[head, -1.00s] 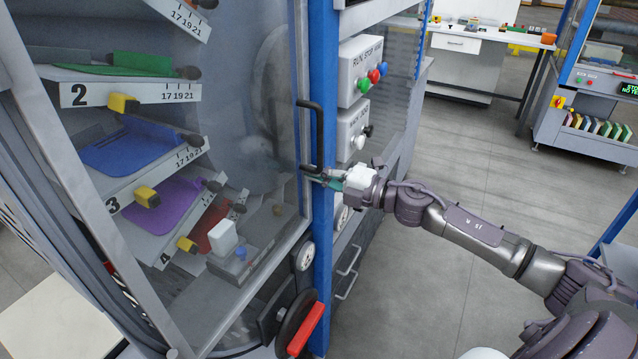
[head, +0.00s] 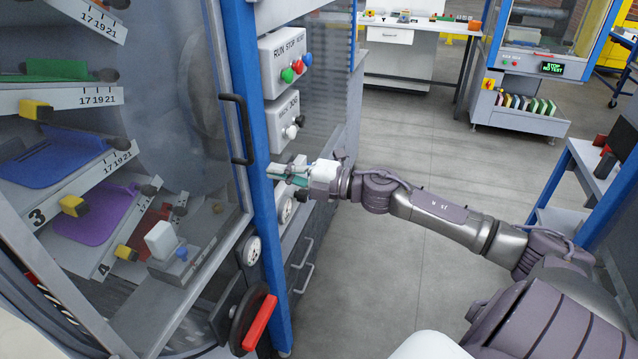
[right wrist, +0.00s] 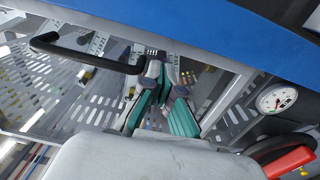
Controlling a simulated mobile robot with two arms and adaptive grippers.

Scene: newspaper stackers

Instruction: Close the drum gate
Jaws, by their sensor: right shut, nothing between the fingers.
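The drum gate (head: 243,195) is a clear panel in a grey frame at the left of the head view. Its frame lies along the blue post (head: 253,100); I cannot tell whether a small gap is left. The black bar handle (head: 239,130) stands upright on it. It also shows in the right wrist view (right wrist: 88,55). My right gripper (head: 272,173), with teal finger pads, is shut and empty. It is to the right of the handle's lower end, in front of the blue post, apart from the handle. In the right wrist view, its fingertips (right wrist: 165,82) show beside the handle.
A handwheel with a red grip (head: 260,322) sticks out low by the gate. Button boxes (head: 286,60) and drawer-like handles (head: 303,278) are on the machine to the right. Numbered trays (head: 60,195) show behind the gate. The grey floor (head: 400,270) on the right is clear.

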